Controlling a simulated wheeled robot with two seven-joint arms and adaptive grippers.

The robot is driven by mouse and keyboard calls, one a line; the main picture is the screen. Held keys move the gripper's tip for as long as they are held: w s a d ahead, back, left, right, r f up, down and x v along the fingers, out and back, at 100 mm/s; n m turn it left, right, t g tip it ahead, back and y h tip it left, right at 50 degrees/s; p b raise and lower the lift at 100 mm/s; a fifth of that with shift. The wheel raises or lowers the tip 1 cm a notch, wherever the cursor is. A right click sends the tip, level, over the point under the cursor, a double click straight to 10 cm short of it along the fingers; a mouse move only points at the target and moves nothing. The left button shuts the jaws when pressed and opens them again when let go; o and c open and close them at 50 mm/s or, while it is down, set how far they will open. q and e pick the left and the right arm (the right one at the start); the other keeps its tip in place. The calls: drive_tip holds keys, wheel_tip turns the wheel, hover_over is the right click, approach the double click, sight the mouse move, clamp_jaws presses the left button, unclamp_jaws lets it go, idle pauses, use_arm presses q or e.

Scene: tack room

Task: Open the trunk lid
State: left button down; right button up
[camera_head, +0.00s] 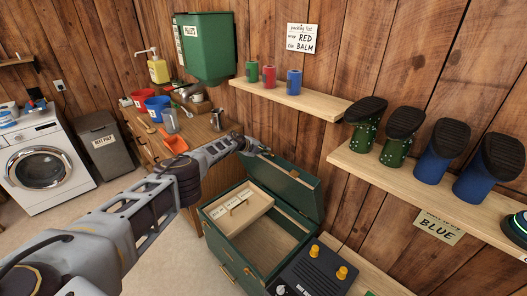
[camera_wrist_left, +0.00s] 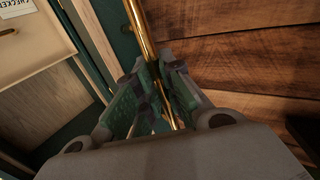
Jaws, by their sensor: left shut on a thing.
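The green trunk (camera_head: 230,272) stands on the floor against the wood wall. Its lid (camera_head: 283,186) is raised and leans back toward the wall, so the inside shows. A light wooden tray (camera_head: 243,213) with small labels sits in the trunk, and it also shows in the left wrist view (camera_wrist_left: 30,60). My left gripper (camera_head: 262,153) is at the lid's upper edge. In the left wrist view the fingers (camera_wrist_left: 158,90) are closed around a brass bar (camera_wrist_left: 142,35) on the lid. My right gripper is not in view.
A shelf with boots (camera_head: 430,188) and a shelf with three colored tins (camera_head: 269,76) are on the wall. A boot dryer with yellow knobs (camera_head: 314,251) is right of the trunk. A wooden bench (camera_head: 200,130) with tools stands behind my left arm.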

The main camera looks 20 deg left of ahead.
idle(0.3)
use_arm(q)
drive_tip(key=c, duration=1.5)
unclamp_jaws()
drive_tip(key=shift+s+a+r, duration=0.4)
drive_tip(key=shift+s+r, duration=0.05)
drive_tip(key=shift+r, duration=0.05)
drive_tip(key=shift+s+r, duration=0.1)
drive_tip(key=shift+s, duration=0.1)
